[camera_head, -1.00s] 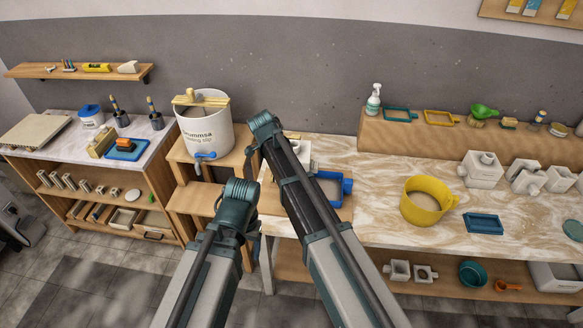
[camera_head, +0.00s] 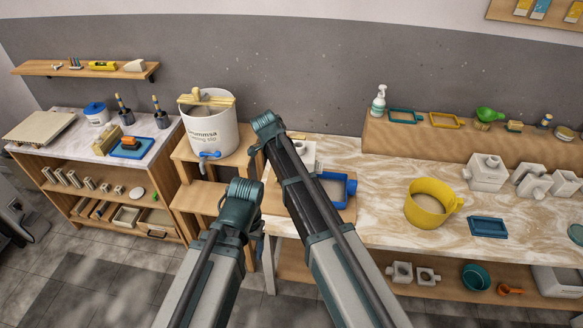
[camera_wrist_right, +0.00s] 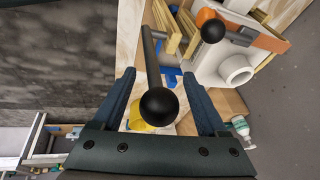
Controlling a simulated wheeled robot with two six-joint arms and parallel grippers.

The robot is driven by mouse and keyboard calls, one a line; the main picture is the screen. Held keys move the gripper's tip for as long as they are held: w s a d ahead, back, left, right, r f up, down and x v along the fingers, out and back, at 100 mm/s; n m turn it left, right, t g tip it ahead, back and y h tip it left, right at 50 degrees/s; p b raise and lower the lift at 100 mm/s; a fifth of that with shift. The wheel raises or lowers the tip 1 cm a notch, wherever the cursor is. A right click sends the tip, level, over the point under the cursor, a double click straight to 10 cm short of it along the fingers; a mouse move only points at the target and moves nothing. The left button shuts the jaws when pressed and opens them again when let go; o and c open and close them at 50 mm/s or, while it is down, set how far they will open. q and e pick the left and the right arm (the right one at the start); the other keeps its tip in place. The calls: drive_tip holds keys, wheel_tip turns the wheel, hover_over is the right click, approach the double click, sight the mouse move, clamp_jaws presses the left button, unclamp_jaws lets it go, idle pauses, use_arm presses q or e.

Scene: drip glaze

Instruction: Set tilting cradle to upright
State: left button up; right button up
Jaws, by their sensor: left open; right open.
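The tilting cradle, with its wooden slats (camera_wrist_right: 172,38), shows in the right wrist view beside a white plaster mould (camera_wrist_right: 222,62). A grey lever (camera_wrist_right: 151,55) ends in a black ball knob (camera_wrist_right: 158,106). My right gripper (camera_wrist_right: 160,78) is open, with the knob between its fingers in the picture; contact cannot be told. In the head view my arms mostly hide the cradle; only a white block (camera_head: 304,152) and a blue frame (camera_head: 337,188) show behind them. My left gripper (camera_head: 258,246) is small and dark beside its arm, apart from the cradle.
A white slip bucket (camera_head: 208,128) with a blue tap stands left on a wooden stand. A yellow jug (camera_head: 430,203), a blue tray (camera_head: 488,227) and white moulds (camera_head: 486,172) stand right on the workbench. A second black knob (camera_wrist_right: 213,31) is near the mould.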

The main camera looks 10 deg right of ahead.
drive_tip(key=shift+s+a+r+p, duration=0.1)
drive_tip(key=shift+a+r+p, duration=0.05)
drive_tip(key=shift+r+p, duration=0.5)
drive_tip(key=p+v, duration=1.1)
drive_tip(key=v, duration=0.1)
drive_tip(key=shift+a, duration=0.15)
drive_tip(key=shift+r, duration=0.1)
drive_tip(key=shift+s, duration=0.1)
drive_tip(key=s+d+f+n+g+y, duration=0.1)
drive_tip(key=s+d+n+y, duration=0.1)
drive_tip(key=s+d+n, duration=0.55)
drive_tip(key=s+d+f+n+y, duration=0.15)
drive_tip(key=s+d+n, duration=0.35)
drive_tip(key=s+n, duration=0.6)
drive_tip(key=s+a+f+n+b, duration=0.1)
drive_tip(key=s+a+f+b, duration=0.1)
drive_tip(key=f+b, duration=0.5)
drive_tip(key=s+a+f+n+b, duration=0.2)
drive_tip(key=a+f+b, duration=0.3)
drive_tip(key=f+b, duration=0.1)
drive_tip(key=s+a+f+n+g+b, duration=0.1)
drive_tip(key=s+a+f+b, duration=0.1)
drive_tip(key=a+f+b, duration=0.2)
wheel_tip(320, 180, down, 4)
drive_tip(key=b, duration=0.4)
drive_tip(key=shift+s+h+b, duration=0.35)
